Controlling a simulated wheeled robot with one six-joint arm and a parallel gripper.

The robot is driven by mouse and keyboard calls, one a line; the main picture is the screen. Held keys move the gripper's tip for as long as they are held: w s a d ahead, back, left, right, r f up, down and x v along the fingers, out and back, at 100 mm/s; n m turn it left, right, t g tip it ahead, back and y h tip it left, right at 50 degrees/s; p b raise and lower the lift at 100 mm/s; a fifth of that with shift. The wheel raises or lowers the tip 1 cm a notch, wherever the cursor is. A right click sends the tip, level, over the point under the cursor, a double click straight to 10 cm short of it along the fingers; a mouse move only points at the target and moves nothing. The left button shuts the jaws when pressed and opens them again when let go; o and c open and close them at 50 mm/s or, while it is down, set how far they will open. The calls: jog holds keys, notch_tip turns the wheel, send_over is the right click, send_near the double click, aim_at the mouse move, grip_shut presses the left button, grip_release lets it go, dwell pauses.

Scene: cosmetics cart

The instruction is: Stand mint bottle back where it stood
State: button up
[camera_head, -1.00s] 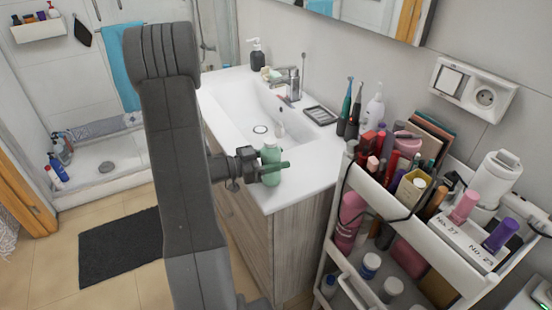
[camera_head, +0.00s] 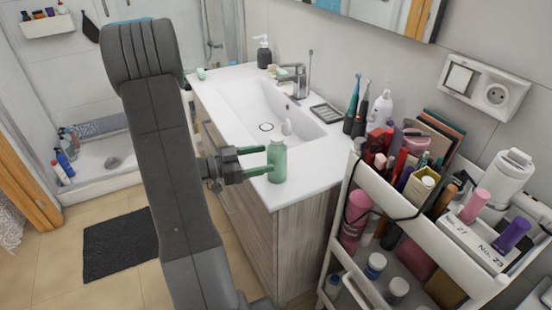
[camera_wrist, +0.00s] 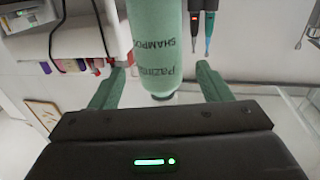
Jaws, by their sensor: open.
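The mint bottle (camera_head: 277,163) stands upright on the front corner of the white washbasin counter (camera_head: 310,178). In the wrist view, the bottle (camera_wrist: 163,40) shows upside down with dark shampoo lettering, in the middle just past the fingers. My gripper (camera_head: 262,160) has its green fingers open to the left of the bottle, their tips close to its side. The wrist view shows one finger (camera_wrist: 108,88) on each side with a gap between them. I cannot tell whether a fingertip touches the bottle.
A white cart (camera_head: 403,232) packed with cosmetics stands right of the counter. Two electric toothbrushes (camera_head: 355,105) and a white bottle (camera_head: 380,108) stand at the back of the counter. A soap dish (camera_head: 326,113) lies beside the basin (camera_head: 268,108). There is open floor to the left.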

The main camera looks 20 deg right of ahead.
jog(key=shift+w+a, duration=0.15)
jog(key=shift+a, duration=1.2)
jog(key=shift+w+a, duration=0.15)
jog(key=shift+a, duration=1.2)
